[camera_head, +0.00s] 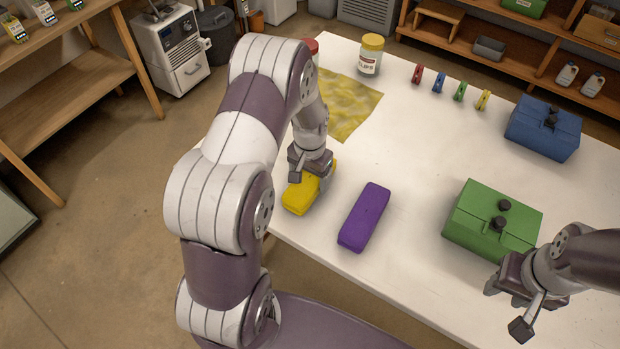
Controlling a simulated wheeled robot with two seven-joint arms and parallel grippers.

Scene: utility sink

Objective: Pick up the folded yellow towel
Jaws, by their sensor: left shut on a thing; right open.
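The folded yellow towel (297,199) is a small yellow block near the left edge of the white table. My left gripper (309,178) is directly over it, shut on it, and covers its middle. I cannot tell whether the towel touches the table. My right gripper (505,308) is open and empty at the lower right, in front of the green box.
A purple folded block (364,217) lies just right of the yellow towel. A spread yellow cloth (350,104), a lidded jar (370,55) and several coloured clips (438,82) are behind. Green (477,213) and blue (543,124) boxes stand right on the white table (423,148).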

